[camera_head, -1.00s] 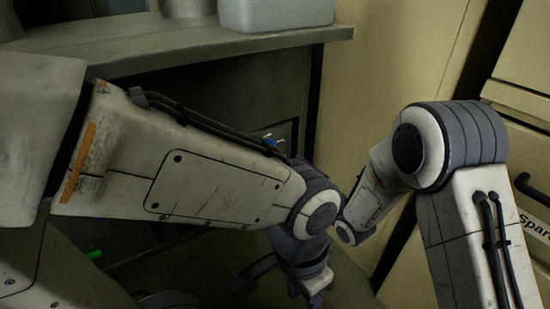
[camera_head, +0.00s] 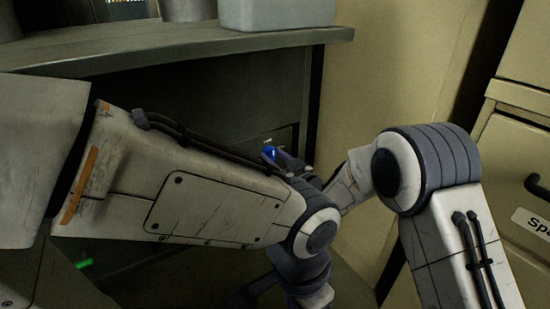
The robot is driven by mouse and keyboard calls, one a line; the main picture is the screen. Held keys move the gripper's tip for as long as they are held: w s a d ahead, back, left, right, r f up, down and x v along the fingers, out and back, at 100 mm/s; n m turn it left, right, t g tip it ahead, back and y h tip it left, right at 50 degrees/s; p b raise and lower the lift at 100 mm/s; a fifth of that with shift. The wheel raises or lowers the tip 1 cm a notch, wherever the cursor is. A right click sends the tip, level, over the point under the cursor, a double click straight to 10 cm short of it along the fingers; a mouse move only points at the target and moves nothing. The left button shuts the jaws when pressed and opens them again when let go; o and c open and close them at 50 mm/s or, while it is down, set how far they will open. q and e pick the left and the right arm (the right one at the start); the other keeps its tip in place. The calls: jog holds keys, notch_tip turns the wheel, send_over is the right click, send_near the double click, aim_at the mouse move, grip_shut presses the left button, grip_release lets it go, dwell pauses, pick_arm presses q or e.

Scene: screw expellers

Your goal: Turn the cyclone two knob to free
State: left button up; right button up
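A small blue part (camera_head: 270,153) shows against the dark panel under the counter, just above my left arm. I cannot tell whether it is the cyclone two knob or part of something else. My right gripper (camera_head: 287,160) seems to be the dark grey piece right beside the blue part. It is mostly hidden behind my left arm, so contact and finger opening cannot be made out. My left arm crosses the picture and bends down at its elbow. My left gripper (camera_head: 252,290) is low in the shadow, and its fingers are unclear. No knob marking or setting is readable.
A grey counter (camera_head: 190,48) runs along the back left, with a pale grey box (camera_head: 277,14) and a metal container (camera_head: 188,8) on it. A beige cabinet (camera_head: 525,165) with a handle and label stands at the right.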

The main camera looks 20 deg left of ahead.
grip_shut()
dwell(1.1)
